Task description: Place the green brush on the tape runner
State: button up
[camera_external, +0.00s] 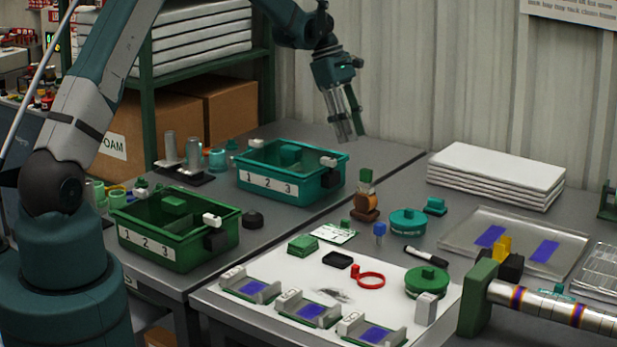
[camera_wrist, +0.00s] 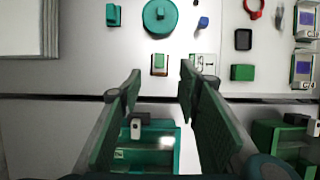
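My gripper (camera_external: 345,132) hangs above the back of the tables, to the right of the teal bin. In the wrist view its two green fingers are spread apart with nothing between them (camera_wrist: 161,84). A small green block with a tan lower part (camera_external: 366,180), possibly the green brush, stands on a rounded brown piece (camera_external: 364,204). From above, the green block (camera_wrist: 159,61) shows beyond the fingertips. A small teal block (camera_external: 435,206) lies beside the round teal container and may be the tape runner. I cannot tell for certain which objects are the brush and tape runner.
A teal bin (camera_external: 254,183) and a green bin (camera_external: 152,247) stand on the left table. A round teal container (camera_external: 408,220), a green block (camera_external: 303,243) and a red ring (camera_external: 370,280) are on the right table. White panels (camera_external: 498,163) are stacked behind.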

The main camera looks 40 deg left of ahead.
jog(key=s+a+r+m+t+y, duration=0.25)
jog(key=s+r+m, duration=0.55)
jog(key=s+r, duration=1.5)
jog(key=s+a+f+m+t+y, duration=0.1)
jog(key=s+m, duration=0.4)
jog(key=s, duration=0.9)
jog(key=s+a+f+m+t+y, duration=0.1)
jog(key=s+f+m+t, duration=0.2)
jog(key=s, duration=1.2)
jog(key=shift+a+f+m+t, duration=0.2)
jog(key=shift+a+m+t, duration=0.2)
jog(key=shift+m, duration=0.6)
jog(key=shift+f, duration=0.1)
